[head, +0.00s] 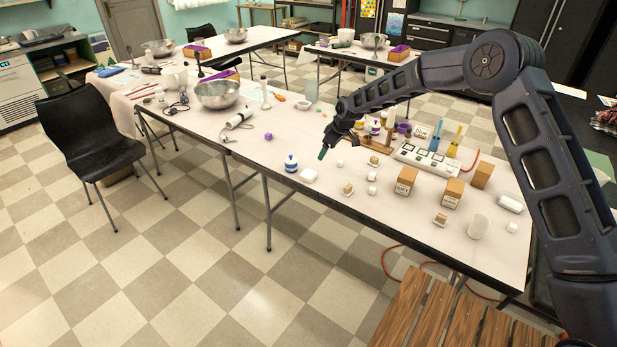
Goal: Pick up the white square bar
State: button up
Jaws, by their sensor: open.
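Several white blocks lie on the white table (405,245). A larger, flat, squarish white bar (308,176) lies near the front edge, just right of a blue-and-white bottle. Smaller white blocks include one below my gripper (340,163), two farther right (371,177) and (371,190), and one at the far right (512,227). I cannot tell which is meant by the white square bar. My gripper (327,152) is open and empty, pointing down to the left, above the table and apart from the blocks. Its fingers show small and dark.
The blue-and-white bottle (291,163) stands near the front edge. Brown boxes (406,181), a clear cup (478,226) and a white device (428,160) crowd the right side. Metal bowls (217,95) are on the left. A wooden slatted surface (440,315) is in front. The table middle has free room.

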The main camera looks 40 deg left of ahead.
aim_at(308, 173)
jog(key=shift+n, duration=0.3)
jog(key=shift+s+a+r+x, duration=0.1)
jog(key=shift+s+a+x, duration=0.25)
jog(key=shift+x, duration=2.1)
jog(key=shift+s+a+r+x, duration=0.15)
jog(key=shift+s+x, duration=0.3)
jog(key=shift+x, duration=2.05)
jog(key=shift+s+a+r+x, duration=0.1)
jog(key=shift+s+a+x, duration=0.2)
jog(key=shift+x, duration=2.15)
jog(key=c, duration=1.1)
jog(key=shift+r, duration=0.1)
